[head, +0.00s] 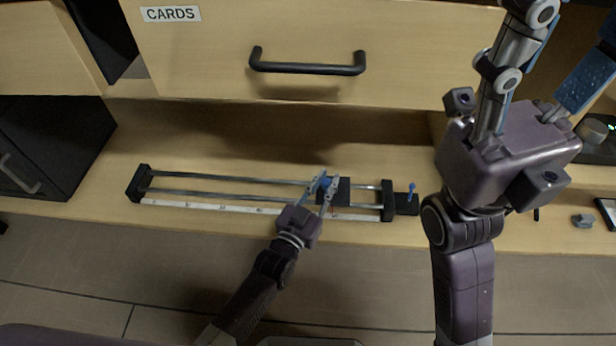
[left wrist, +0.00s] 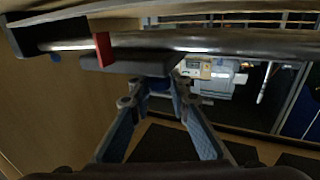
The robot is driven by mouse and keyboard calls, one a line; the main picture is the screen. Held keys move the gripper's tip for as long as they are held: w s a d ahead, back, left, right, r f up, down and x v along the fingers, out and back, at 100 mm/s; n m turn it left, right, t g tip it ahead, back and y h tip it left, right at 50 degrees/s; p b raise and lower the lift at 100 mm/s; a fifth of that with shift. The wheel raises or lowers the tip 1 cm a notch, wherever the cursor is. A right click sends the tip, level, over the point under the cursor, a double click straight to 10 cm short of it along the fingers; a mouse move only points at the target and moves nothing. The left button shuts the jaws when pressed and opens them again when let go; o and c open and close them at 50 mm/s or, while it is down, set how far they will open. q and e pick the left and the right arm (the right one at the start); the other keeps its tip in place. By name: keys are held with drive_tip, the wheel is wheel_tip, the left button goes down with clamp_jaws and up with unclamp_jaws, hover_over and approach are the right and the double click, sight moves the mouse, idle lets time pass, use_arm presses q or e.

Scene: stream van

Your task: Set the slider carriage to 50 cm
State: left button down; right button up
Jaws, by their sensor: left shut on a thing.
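The slider has two metal rails (head: 230,180) between black end blocks, with a white scale strip (head: 222,207) along its front. Its black carriage (head: 342,190) sits toward the right end; in the left wrist view it is a dark plate (left wrist: 130,62) with a red pointer (left wrist: 103,48). The scale numbers are too small to read.
A blue lever (head: 411,190) stands on a small black block by the slider's right end. A drawer labelled CARDS with a black handle (head: 307,68) overhangs behind. Small items, including a grey piece (head: 582,221), lie at the far right.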

use_arm(q)
drive_tip(key=shift+d, duration=0.45)
drive_tip(key=c, duration=1.8)
unclamp_jaws()
drive_tip(key=v, duration=1.2)
